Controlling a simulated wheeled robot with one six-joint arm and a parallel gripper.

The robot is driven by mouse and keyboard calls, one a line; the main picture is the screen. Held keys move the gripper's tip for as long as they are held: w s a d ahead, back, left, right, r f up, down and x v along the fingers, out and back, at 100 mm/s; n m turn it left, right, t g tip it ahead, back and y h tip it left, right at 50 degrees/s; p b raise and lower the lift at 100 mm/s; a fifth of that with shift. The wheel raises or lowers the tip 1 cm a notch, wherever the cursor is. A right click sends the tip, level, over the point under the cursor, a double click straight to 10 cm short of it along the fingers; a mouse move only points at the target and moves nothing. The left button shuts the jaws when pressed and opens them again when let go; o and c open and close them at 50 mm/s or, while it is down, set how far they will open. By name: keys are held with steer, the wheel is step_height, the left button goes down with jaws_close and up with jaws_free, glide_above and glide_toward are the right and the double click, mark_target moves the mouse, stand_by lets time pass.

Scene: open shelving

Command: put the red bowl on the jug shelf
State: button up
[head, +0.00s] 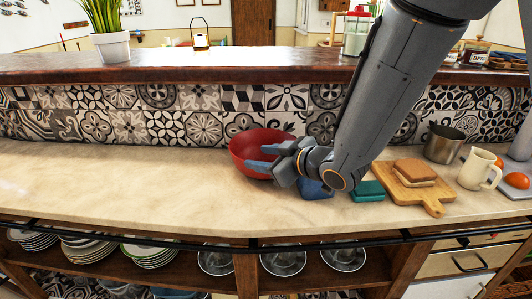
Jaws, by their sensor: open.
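The red bowl (255,137) stands on the pale stone counter, near the patterned tile wall and left of the picture's middle. My gripper (254,158) reaches it from the right. Its two fingers are apart and overlap the bowl in the picture, hiding part of its right side. I cannot tell whether either finger touches the bowl or reaches inside its rim. A shelf (207,284) under the counter shows plates and metal bowls. I see no jug on it, and cannot tell which shelf is the jug shelf.
The pale counter (110,185) is clear left of the bowl. Right of my gripper are a blue item (315,189), a teal sponge-like block (368,190), a cutting board (432,203) with bread, a cream mug (478,170) and a metal pot (443,146). A dark rail (150,237) runs along the front.

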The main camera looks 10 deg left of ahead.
mark_target(244, 157)
steer(key=shift+s+f+p+x, duration=0.15)
steer(key=shift+p+x, duration=0.15)
steer(key=shift+x, duration=0.95)
steer(key=shift+s+p+x, duration=0.1)
steer(key=shift+p+x, duration=0.2)
steer(key=shift+x, duration=0.95)
steer(key=shift+s+f+p+x, duration=0.15)
steer(key=shift+p+x, duration=0.15)
steer(key=shift+x, duration=0.95)
steer(key=shift+a, duration=0.2)
steer(key=shift+c, duration=0.3)
jaws_close()
